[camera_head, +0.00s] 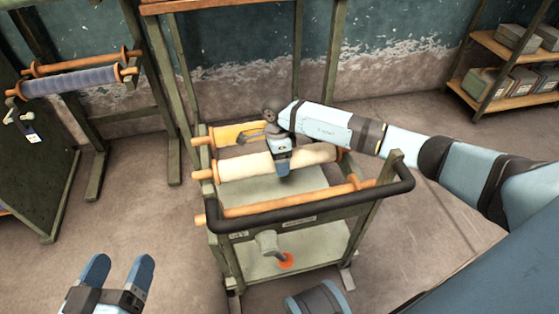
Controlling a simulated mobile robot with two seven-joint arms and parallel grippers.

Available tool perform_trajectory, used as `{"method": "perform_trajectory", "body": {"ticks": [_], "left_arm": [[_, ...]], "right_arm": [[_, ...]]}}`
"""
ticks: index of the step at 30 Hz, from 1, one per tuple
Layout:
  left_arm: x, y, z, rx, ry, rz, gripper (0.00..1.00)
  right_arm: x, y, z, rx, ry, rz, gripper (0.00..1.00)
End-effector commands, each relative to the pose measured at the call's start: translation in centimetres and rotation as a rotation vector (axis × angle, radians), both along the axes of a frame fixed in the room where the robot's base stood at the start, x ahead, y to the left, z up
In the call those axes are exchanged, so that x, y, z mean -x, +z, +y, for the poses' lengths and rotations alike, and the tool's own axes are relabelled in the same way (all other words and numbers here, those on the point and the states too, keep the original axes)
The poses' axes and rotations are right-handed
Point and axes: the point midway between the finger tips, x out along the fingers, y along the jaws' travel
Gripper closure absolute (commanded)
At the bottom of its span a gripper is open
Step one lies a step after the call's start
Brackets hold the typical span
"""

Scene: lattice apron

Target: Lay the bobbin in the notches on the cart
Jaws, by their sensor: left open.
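The green-grey cart (276,227) stands in the middle of the head view, with a black push rail around its near side. A cream-wrapped bobbin (240,167) with orange wooden ends lies across its upper part. A yellow-wrapped bobbin (228,136) lies behind it, and a bare wooden rod (262,206) lies across the near side. My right gripper (283,170) reaches down over the middle of the cream bobbin, one finger showing in front of it. Its grip on the bobbin is hidden, as are the notches under the bobbin ends. My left gripper (120,268) is open and empty at the lower left.
A rack at the left holds a blue-grey bobbin (72,82) and a bare rod (85,62). A dark green panel (45,175) stands below it. Wooden shelves (507,50) with boxes stand at the right. The floor between my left gripper and the cart is clear.

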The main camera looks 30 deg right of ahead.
Motion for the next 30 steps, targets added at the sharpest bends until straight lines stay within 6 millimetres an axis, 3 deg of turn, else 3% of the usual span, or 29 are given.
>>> {"method": "perform_trajectory", "body": {"ticks": [1, 3, 4, 16, 18, 19, 26, 30], "left_arm": [[0.0, -0.1, 0.0, -0.001, 0.0, 0.001, 0.23], [0.0, -0.1, 0.0, -0.001, 0.0, 0.002, 0.23], [0.0, -0.1, 0.0, -0.001, 0.0, 0.002, 0.23], [-0.1, -0.1, 0.1, -0.018, 0.004, -0.009, 0.23], [-1.1, 1.1, 0.4, -0.071, -0.004, -0.074, 0.23], [-1.2, 1.9, 0.5, -0.08, -0.006, -0.086, 0.23], [0.1, 2.3, -0.1, -0.003, -0.003, 0.015, 0.23], [-0.1, 4.0, 0.1, 0.025, 0.018, -0.04, 0.23]], "right_arm": [[0.0, 0.1, 0.0, -0.001, 0.0, -0.001, 0.21], [0.0, 0.1, 0.0, -0.001, 0.0, -0.001, 0.05], [0.0, 0.0, 0.0, -0.001, 0.0, -0.001, 0.03], [0.0, -0.1, 0.0, 0.0, 0.0, 0.0, 0.03], [0.0, -0.1, 0.0, 0.0, 0.0, 0.0, 0.03], [-0.2, 0.9, -0.1, 0.0, 0.0, -0.003, 0.03], [-1.5, 6.7, -0.4, 0.001, 0.0, -0.005, 0.03], [-2.2, 9.7, -0.6, 0.001, -0.001, -0.003, 0.03]]}}
